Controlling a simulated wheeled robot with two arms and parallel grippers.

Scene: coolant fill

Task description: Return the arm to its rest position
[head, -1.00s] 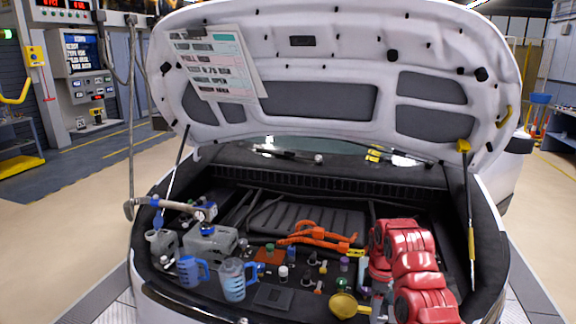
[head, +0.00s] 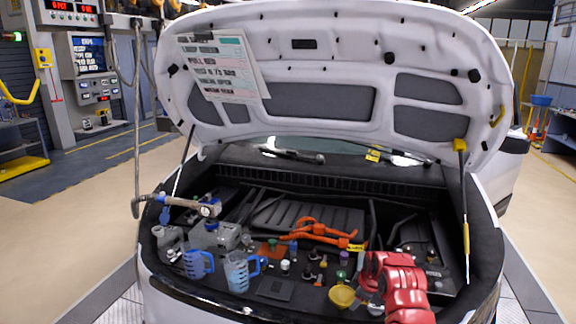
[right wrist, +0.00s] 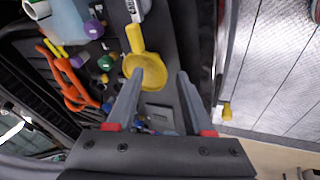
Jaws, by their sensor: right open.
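My right arm (head: 397,284) is red and reaches in over the front right of the open engine bay. Its gripper is mostly hidden by the arm in the head view. In the right wrist view my right gripper (right wrist: 162,74) is open, with nothing between its two grey fingers. A yellow funnel (right wrist: 144,62) shows beyond the left finger in that view; I cannot tell whether they touch. The funnel also shows in the head view (head: 342,297), just left of the arm. My left gripper is not in view.
Blue jugs (head: 239,273) and a grey tank (head: 212,237) stand at the bay's left. Orange cables (head: 322,232) and several small caps fill the middle. The raised hood (head: 320,65) hangs above, with a strut (head: 465,215) at the right. The floor beside the car is clear.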

